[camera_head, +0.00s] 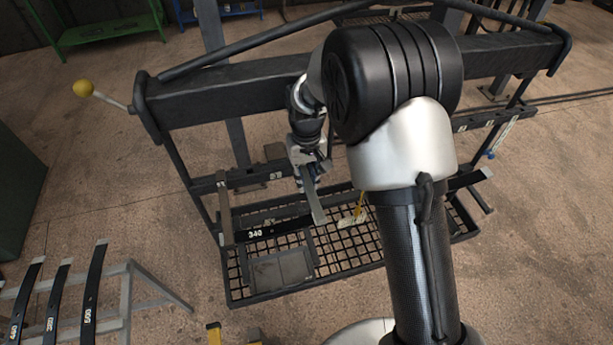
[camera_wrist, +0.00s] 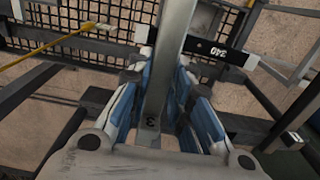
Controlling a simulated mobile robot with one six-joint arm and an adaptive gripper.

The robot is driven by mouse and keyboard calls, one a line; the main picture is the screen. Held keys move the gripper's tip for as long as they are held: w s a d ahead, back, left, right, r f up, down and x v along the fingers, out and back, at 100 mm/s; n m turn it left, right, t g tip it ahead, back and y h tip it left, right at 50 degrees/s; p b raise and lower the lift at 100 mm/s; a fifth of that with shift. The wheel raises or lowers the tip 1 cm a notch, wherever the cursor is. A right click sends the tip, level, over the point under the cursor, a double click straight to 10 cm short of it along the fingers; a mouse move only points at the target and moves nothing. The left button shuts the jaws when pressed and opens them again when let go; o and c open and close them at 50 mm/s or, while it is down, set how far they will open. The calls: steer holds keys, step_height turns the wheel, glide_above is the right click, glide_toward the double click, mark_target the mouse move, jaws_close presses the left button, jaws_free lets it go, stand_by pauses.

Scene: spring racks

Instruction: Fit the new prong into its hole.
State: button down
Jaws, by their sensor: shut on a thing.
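The new prong appears to be the flat, bare-metal strip (camera_head: 314,198) in my gripper (camera_head: 307,174). In the wrist view the prong (camera_wrist: 172,50) runs between the blue finger pads of my gripper (camera_wrist: 166,85), with a dark mark like a "3" near its base. My gripper is shut on it, and the prong slants down over the mesh shelf (camera_head: 350,262). A dark crossbar (camera_head: 240,180) with small pale labels lies behind the gripper. I cannot make out the hole in either view.
A black strip marked 340 (camera_head: 280,228) lies across the mesh shelf beside the prong. A grey plate (camera_head: 280,271) and a yellow-tagged piece (camera_head: 352,218) are near it. A heavy top beam (camera_head: 230,88) spans the rack. More numbered strips (camera_head: 57,300) stand at lower left.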

mark_target(306, 179)
steer(key=shift+f+b, duration=0.45)
steer(key=shift+f, duration=0.15)
steer(key=c, duration=1.4)
jaws_free()
steer(key=shift+o, duration=0.2)
steer(key=shift+f, duration=0.1)
step_height(306, 179, up, 12)
